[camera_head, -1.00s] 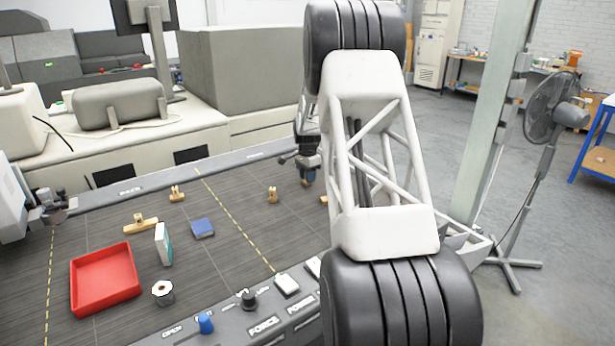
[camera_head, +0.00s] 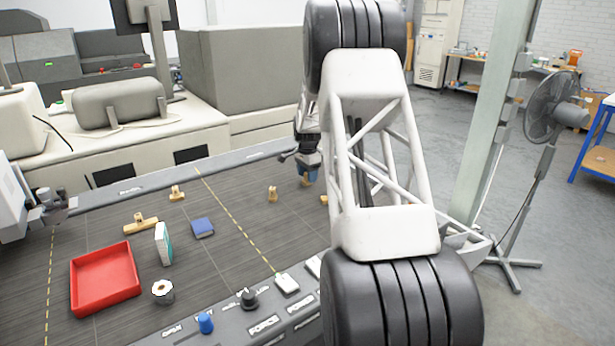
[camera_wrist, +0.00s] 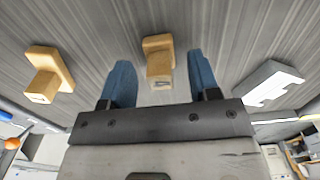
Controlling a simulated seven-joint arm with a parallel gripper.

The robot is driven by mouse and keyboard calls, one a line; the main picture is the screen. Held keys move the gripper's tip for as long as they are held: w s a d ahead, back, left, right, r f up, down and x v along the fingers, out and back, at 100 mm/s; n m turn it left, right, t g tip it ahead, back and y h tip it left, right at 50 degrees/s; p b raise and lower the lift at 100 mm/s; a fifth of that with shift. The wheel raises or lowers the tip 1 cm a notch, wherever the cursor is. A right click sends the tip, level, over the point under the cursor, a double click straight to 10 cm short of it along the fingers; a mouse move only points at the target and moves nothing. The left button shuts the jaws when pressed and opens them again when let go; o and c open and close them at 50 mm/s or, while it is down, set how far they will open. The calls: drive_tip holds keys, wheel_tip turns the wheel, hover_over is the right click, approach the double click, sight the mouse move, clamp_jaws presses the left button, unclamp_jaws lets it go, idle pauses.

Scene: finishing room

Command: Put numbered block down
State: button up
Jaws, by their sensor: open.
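My gripper (camera_wrist: 160,80) is open, with one blue finger on each side in the wrist view. A wooden block (camera_wrist: 158,58) with a wider foot stands on the dark grooved surface, in line with the gap between the fingers; nothing is seen gripped. A second similar block (camera_wrist: 48,75) stands to the left, outside the fingers. No number is readable on either. In the head view, my gripper (camera_head: 308,173) is partly hidden behind my arm. A wooden block (camera_head: 272,194) stands to its left, and another (camera_head: 324,199) shows partly beside my arm.
On the dark table (camera_head: 110,215) are a red tray (camera_head: 105,277), a standing white-and-teal box (camera_head: 163,244), a blue flat box (camera_head: 202,228), a spool (camera_head: 162,292) and more wooden pieces (camera_head: 177,193). Control knobs (camera_head: 205,323) line the front edge. A pale object (camera_wrist: 268,84) lies right of my fingers.

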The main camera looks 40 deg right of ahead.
wheel_tip(320, 180, up, 11)
drive_tip(key=shift+r, duration=0.2)
idle(0.4)
idle(0.7)
